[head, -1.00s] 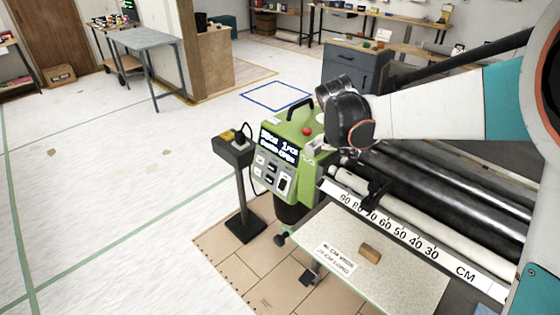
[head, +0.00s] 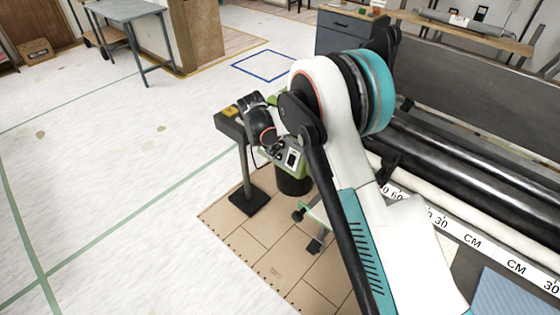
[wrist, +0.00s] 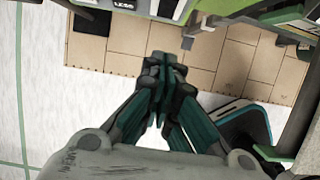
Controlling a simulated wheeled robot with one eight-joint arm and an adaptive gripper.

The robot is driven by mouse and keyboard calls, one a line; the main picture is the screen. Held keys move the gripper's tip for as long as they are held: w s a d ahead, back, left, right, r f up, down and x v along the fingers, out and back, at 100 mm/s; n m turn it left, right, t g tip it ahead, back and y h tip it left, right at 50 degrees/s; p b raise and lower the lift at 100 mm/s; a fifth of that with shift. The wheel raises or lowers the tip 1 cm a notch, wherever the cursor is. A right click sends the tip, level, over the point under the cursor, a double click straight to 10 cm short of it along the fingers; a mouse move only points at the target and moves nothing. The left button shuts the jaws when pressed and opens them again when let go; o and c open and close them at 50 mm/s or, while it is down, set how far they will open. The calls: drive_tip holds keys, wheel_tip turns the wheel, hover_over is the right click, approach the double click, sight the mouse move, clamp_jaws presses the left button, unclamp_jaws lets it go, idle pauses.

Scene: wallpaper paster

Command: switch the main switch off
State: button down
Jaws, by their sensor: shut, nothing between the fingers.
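The green control box (head: 296,170) of the paster is mostly hidden behind my arm in the head view. A strip of its grey front panel shows, with a dark switch in a white surround (head: 291,158); I cannot tell if this is the main switch or how it is set. In the wrist view, the lower edge of a green panel with a "LESS" label (wrist: 123,5) shows at the top. My gripper (wrist: 160,60) is shut and empty, its fingertips just below that panel edge in the picture. Contact cannot be told.
A dark post stand (head: 246,165) with a box on top stands left of the control box. The paster's rollers (head: 440,160) and centimetre scale (head: 474,240) lie to the right. Tan boards (head: 270,240) cover the floor below.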

sight(291, 160)
drive_tip(key=shift+a+f, duration=0.2)
drive_tip(key=shift+f, duration=0.05)
drive_tip(key=shift+w+d+r+b+x, duration=0.25)
drive_tip(key=shift+b+x, duration=0.6)
drive_tip(key=shift+x, duration=1.3)
drive_tip(key=shift+w+d+r+b+x, duration=0.1)
drive_tip(key=shift+w+d+b+x, duration=0.5)
drive_tip(key=shift+x, duration=1.55)
drive_tip(key=shift+w+a+r+b+x, duration=0.1)
drive_tip(key=shift+w+b+x, duration=0.1)
drive_tip(key=shift+b+x, duration=1.4)
drive_tip(key=shift+w+d+f+p, duration=0.15)
drive_tip(key=shift+f+p, duration=0.3)
drive_tip(key=shift+p, duration=0.05)
drive_tip(key=shift+f, duration=0.1)
